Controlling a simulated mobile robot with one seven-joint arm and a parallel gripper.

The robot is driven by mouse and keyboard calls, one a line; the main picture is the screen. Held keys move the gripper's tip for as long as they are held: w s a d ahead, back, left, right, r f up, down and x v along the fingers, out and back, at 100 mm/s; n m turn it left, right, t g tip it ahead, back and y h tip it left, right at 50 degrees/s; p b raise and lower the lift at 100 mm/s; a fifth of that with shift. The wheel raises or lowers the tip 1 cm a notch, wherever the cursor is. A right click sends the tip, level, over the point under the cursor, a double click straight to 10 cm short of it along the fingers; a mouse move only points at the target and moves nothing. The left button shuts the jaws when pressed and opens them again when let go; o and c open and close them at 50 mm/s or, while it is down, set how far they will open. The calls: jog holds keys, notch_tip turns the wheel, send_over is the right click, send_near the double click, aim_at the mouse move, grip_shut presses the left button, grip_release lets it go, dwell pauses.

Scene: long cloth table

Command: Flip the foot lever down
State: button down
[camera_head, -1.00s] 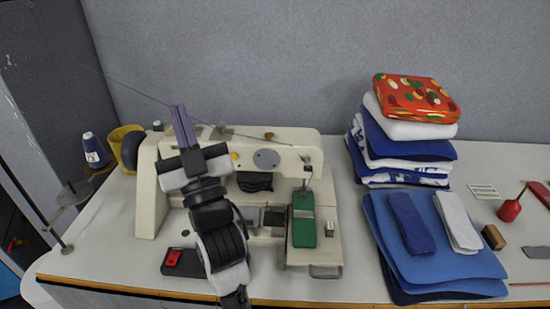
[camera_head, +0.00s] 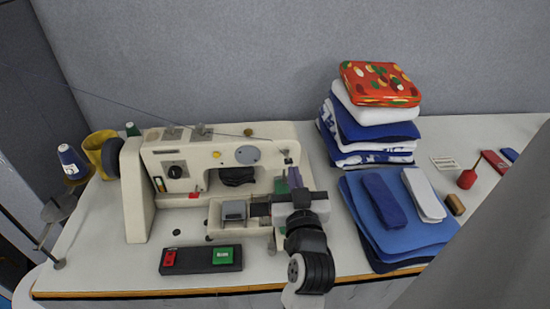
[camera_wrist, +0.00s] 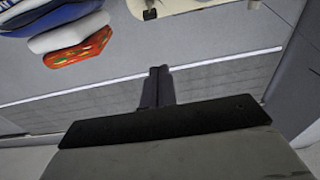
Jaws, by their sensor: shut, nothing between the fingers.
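The cream sewing machine (camera_head: 132,190) stands on the left part of the table in the head view. A small dark fitting (camera_head: 287,160) shows at the right end of its head. I cannot tell whether this is the foot lever, or its position. My gripper (camera_head: 293,174) is in front of the right end of the machine, with its purple-grey fingers pointing up beside the needle area. It covers the needle area and most of a green piece there. In the wrist view my gripper (camera_wrist: 157,72) shows its fingers together and empty.
A black switch box (camera_head: 200,259) with red and green buttons lies in front of the machine. Folded blue cloths (camera_head: 395,240) and a textile stack (camera_head: 370,135) stand to the right.

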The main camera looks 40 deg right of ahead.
aim_at(289, 162)
jog(key=shift+d+f+b, duration=0.1)
jog(key=shift+f+b, duration=0.05)
jog(key=shift+b, duration=0.4)
jog(key=b+x, duration=0.6)
jog(key=x, duration=0.4)
jog(key=shift+w+d+b, duration=0.1)
jog(key=shift+b, duration=0.25)
jog(key=shift+s+a+f+b, duration=0.15)
jog(key=shift+s+f+b, duration=0.05)
jog(key=shift+f+b, duration=0.4)
jog(key=shift+s+a+f+b, duration=0.1)
jog(key=shift+s+f+b, duration=0.15)
jog(key=shift+f+b, duration=0.3)
jog(key=shift+s+a+f+b, duration=0.15)
jog(key=shift+s+f+b, duration=0.05)
jog(key=shift+f+b, duration=0.4)
